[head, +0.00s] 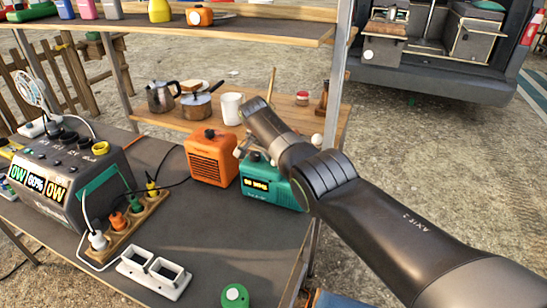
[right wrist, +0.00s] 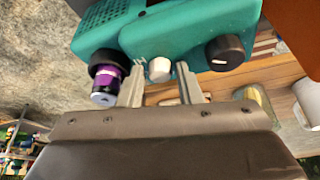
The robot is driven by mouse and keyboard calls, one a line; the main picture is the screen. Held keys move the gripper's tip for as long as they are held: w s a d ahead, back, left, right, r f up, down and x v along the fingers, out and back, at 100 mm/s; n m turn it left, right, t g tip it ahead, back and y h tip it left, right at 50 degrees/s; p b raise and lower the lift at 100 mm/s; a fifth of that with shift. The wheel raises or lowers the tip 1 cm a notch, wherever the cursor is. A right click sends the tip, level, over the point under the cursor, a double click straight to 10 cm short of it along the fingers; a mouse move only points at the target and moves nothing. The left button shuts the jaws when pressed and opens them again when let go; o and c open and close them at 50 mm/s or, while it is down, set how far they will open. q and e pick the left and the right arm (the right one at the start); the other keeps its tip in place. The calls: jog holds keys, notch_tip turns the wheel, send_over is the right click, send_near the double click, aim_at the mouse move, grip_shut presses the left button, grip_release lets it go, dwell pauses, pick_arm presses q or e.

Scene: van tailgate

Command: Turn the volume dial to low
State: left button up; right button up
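A teal radio (head: 268,184) with a lit display stands on the dark table in the head view. My right arm reaches over it and hides part of its top. In the right wrist view the teal radio (right wrist: 170,35) shows several knobs along one edge: a small cream knob (right wrist: 159,69), a large black knob (right wrist: 225,52) and another black knob (right wrist: 106,60). My right gripper (right wrist: 160,76) is open, with one finger on each side of the cream knob. I cannot tell whether the fingers touch it. Which knob sets volume is not readable. My left gripper is not in view.
An orange speaker-like box (head: 211,157) stands close beside the radio. A power station (head: 65,185), a socket strip (head: 125,225) and a white double-socket box (head: 153,271) are to the left. A purple-banded cylinder (right wrist: 105,88) sits by the left black knob in the right wrist view.

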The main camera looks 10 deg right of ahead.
aim_at(271, 168)
jog(key=shift+o, duration=1)
jog(key=shift+r, duration=0.1)
jog(key=shift+s+a+r+p, duration=0.1)
jog(key=shift+a+r+p, duration=0.15)
jog(key=shift+r+p, duration=0.3)
jog(key=shift+p+v, duration=0.35)
jog(key=shift+v, duration=0.7)
jog(key=b+v, duration=0.1)
jog(key=v, duration=1.3)
jog(key=shift+s+f, duration=0.15)
jog(key=shift+s, duration=0.05)
